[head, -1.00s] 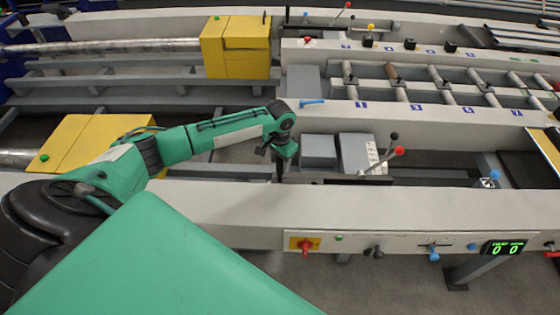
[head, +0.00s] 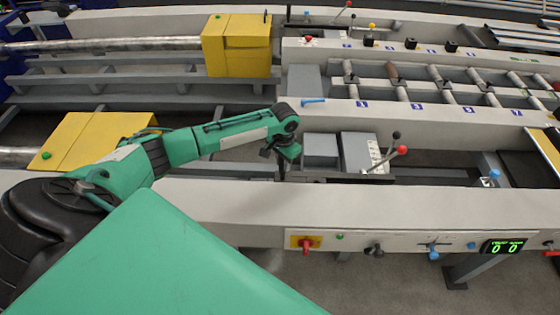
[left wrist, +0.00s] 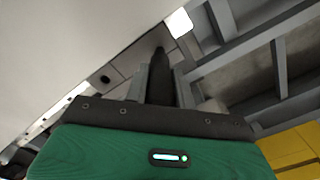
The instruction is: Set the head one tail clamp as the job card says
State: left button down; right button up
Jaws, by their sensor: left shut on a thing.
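My left gripper (head: 282,170) points down at the near edge of the front machine bed, left of a grey block (head: 360,153). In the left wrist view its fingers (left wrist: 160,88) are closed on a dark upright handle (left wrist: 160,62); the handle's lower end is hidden. In the head view the held part is small and dark, so its setting cannot be read. A lever with a red knob (head: 402,150) and one with a black knob (head: 396,135) stand right of the gripper. A white marked strip (head: 375,151) is on the grey block, too small to read. My right gripper is not seen.
The front panel carries a red switch (head: 306,243), a blue-knobbed valve (head: 433,254) and a green display (head: 503,247) showing two zeros. Yellow housings stand at the near left (head: 88,143) and far left (head: 237,47).

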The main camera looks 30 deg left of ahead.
pick_arm(q)
jog(key=w+d, duration=0.2)
jog(key=d, duration=0.2)
jog(key=w+d, duration=0.3)
jog(key=d, duration=0.1)
jog(key=w+d, duration=0.2)
jog(key=d, duration=0.2)
jog(key=shift+w+d, duration=0.25)
jog(key=shift+w, duration=0.1)
jog(key=shift+r, duration=0.1)
jog(key=shift+s+a, duration=0.1)
jog(key=shift+a, duration=0.05)
jog(key=c, duration=1.2)
grip_release()
jog(key=shift+o, duration=0.2)
notch_tip(320, 180, up, 14)
jog(key=b, duration=0.2)
